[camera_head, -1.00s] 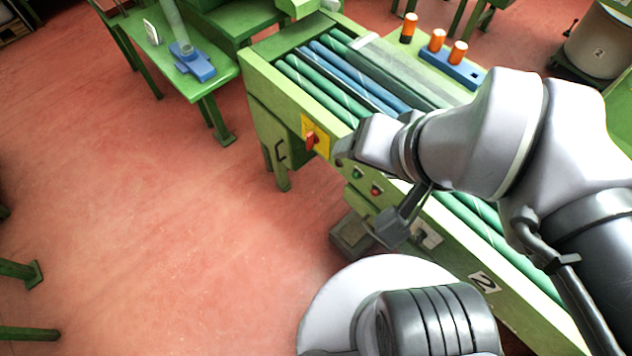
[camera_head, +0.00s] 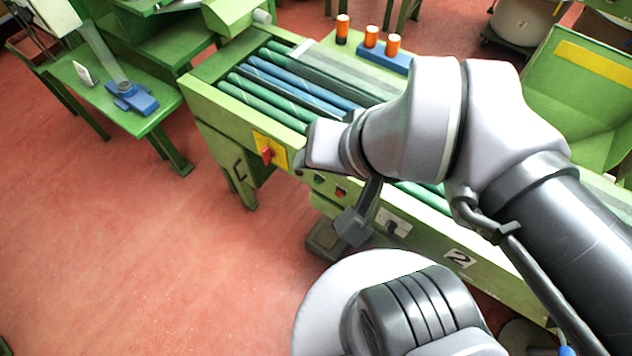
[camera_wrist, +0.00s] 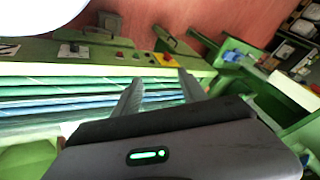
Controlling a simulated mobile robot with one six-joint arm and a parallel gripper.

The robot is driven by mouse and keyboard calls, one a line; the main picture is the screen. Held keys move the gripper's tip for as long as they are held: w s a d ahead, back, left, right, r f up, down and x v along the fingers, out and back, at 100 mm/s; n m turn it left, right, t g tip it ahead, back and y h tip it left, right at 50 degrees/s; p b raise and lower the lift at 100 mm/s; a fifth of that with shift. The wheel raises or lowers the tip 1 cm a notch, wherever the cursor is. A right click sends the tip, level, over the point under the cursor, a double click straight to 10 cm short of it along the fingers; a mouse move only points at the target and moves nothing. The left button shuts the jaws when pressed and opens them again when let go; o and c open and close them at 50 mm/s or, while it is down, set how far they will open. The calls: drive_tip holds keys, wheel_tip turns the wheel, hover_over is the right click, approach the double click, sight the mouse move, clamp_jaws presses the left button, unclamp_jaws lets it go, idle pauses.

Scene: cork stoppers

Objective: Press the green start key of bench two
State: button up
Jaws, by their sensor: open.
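Bench two is the green roller bench with a number 2 plate (camera_head: 460,259) on its front rail. The green key (camera_head: 319,179) sits on that front panel, between a yellow plate with a red switch (camera_head: 268,152) and a red key (camera_head: 340,192). In the wrist view the green key (camera_wrist: 137,56) is small, left of the yellow plate. My gripper (camera_wrist: 160,88) is open and empty, its two fingers apart over the rollers and pointing toward the panel. It is apart from the key. In the head view my fingers cannot be made out clearly.
A blue block with orange-topped stoppers (camera_head: 384,55) stands on the bench's far side. A green table with a blue fixture (camera_head: 132,98) stands at left. The red floor (camera_head: 120,240) at left is clear.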

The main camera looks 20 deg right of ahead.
clamp_jaws()
idle(1.4)
